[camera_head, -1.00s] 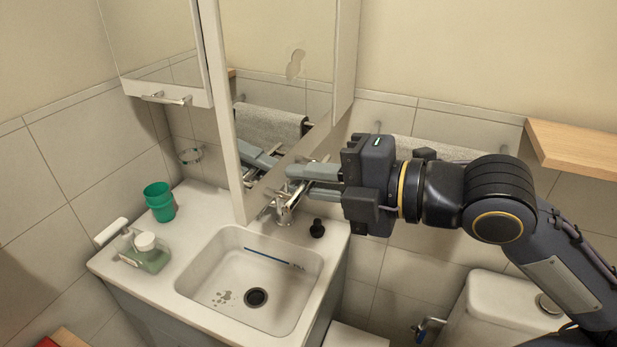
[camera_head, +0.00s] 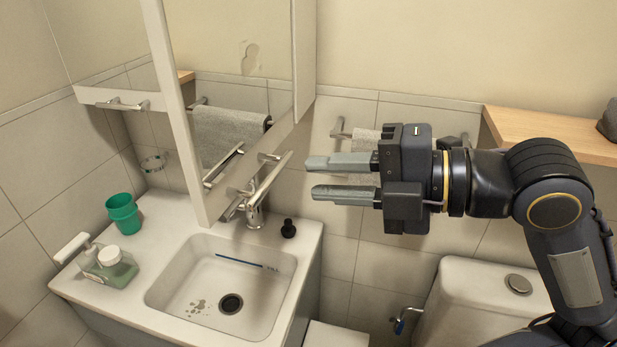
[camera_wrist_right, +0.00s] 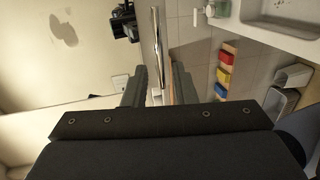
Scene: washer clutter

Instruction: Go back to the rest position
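My right gripper (camera_head: 313,177) is open and empty in the head view. Its two grey fingers point left, with a clear gap between them. The mirror cabinet door (camera_head: 180,100) stands swung open to the left of the fingertips. Its silver bar handle (camera_head: 268,184) is near the fingertips but apart from them in the head view. In the right wrist view my right gripper (camera_wrist_right: 159,88) has its fingers spread, and a silver bar (camera_wrist_right: 159,45) shows in the gap beyond them. My left gripper is in neither view.
Below the door is a sink (camera_head: 225,285) with a faucet (camera_head: 254,208) and black stopper (camera_head: 288,228). A green cup (camera_head: 123,213) and soap bottle (camera_head: 110,265) stand left. A towel (camera_head: 366,142) hangs behind my gripper; a wooden shelf (camera_head: 550,135) and toilet tank (camera_head: 485,290) are right.

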